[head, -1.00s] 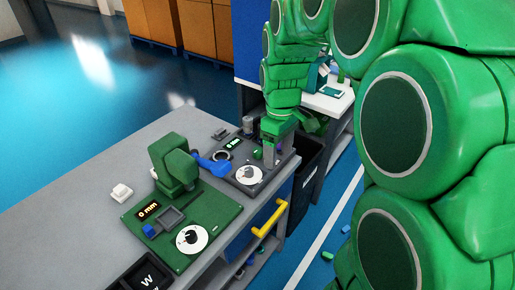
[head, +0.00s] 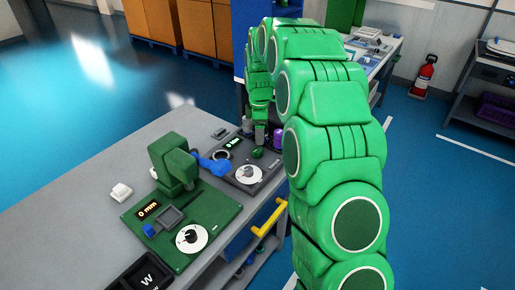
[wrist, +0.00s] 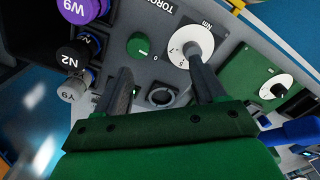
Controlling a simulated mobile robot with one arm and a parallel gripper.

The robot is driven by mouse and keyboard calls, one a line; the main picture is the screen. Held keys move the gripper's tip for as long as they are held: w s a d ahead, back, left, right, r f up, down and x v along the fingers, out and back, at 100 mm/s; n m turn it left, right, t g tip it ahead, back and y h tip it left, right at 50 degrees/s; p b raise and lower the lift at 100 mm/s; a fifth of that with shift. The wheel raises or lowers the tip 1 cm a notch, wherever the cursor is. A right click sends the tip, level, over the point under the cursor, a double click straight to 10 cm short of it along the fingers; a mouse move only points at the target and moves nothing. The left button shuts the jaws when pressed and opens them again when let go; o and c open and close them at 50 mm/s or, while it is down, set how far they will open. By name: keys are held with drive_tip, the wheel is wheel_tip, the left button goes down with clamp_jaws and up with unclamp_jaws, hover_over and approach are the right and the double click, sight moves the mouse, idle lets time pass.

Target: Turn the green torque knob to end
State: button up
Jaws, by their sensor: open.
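The green torque knob (wrist: 138,46) sits on a grey torque panel (wrist: 228,45), with a pale mark on its face and a "0" printed beside it. In the head view the green knob (head: 257,154) is small on the dark torque tester (head: 236,180). My gripper (wrist: 160,66) is open and empty, its fingers wide apart. The knob shows beyond the fingertips, nearer the left finger, and is not between them. The right fingertip overlaps the white dial (wrist: 190,42); I cannot tell whether it touches. In the head view my gripper (head: 260,131) is above the tester's back.
Capped sockets marked W9 (wrist: 82,10) and N2 (wrist: 75,57) stand left of the knob. A blue handle (head: 213,165) lies beside the tester. A green measuring station (head: 213,214) stands nearer on the grey bench (head: 75,205). A yellow drawer handle (head: 268,217) juts from the front.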

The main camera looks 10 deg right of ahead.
drive_tip(key=n, duration=0.2)
hover_over(257, 149)
wheel_tip(257, 149, down, 4)
drive_tip(key=shift+d+r, duration=0.1)
drive_tip(key=shift+r, duration=0.1)
drive_tip(key=shift+f, duration=3.85)
drive_tip(key=c, duration=1.1)
